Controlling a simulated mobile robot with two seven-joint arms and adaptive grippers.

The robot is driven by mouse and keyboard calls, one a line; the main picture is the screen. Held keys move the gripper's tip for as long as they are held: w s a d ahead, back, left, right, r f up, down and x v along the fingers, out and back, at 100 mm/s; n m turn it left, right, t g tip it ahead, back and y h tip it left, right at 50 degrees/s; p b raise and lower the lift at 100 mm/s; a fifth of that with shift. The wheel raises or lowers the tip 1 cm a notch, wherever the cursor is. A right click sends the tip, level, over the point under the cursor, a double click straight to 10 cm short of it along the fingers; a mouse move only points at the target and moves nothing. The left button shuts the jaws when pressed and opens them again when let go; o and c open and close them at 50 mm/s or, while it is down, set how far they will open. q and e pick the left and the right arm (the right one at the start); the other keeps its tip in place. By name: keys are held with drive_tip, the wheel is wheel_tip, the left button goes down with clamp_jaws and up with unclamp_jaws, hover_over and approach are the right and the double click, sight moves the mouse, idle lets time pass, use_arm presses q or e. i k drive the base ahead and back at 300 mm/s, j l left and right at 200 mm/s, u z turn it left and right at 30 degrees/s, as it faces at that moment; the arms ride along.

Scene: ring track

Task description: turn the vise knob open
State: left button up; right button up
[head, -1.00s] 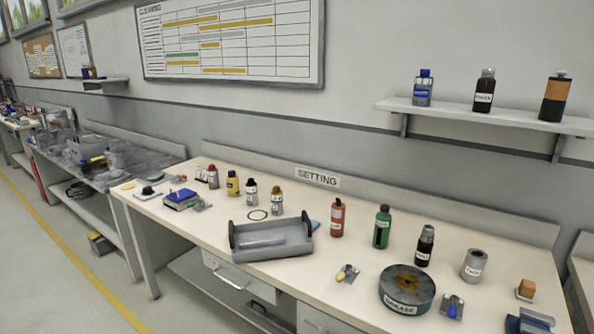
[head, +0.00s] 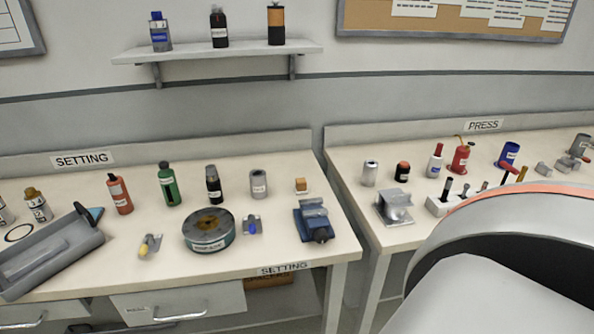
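A small blue vise (head: 312,222) with grey jaws sits near the right end of the SETTING bench, close to its front edge. Its dark round knob (head: 322,234) faces the front of the bench. Whether the jaws are open or shut is too small to tell. Neither of my grippers is in view, and nothing touches the vise.
A gap separates this bench from the PRESS bench (head: 345,150). Part of my own body hides the lower right.

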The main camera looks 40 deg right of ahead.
sight(321, 236)
drive_tip(key=z, duration=1.5)
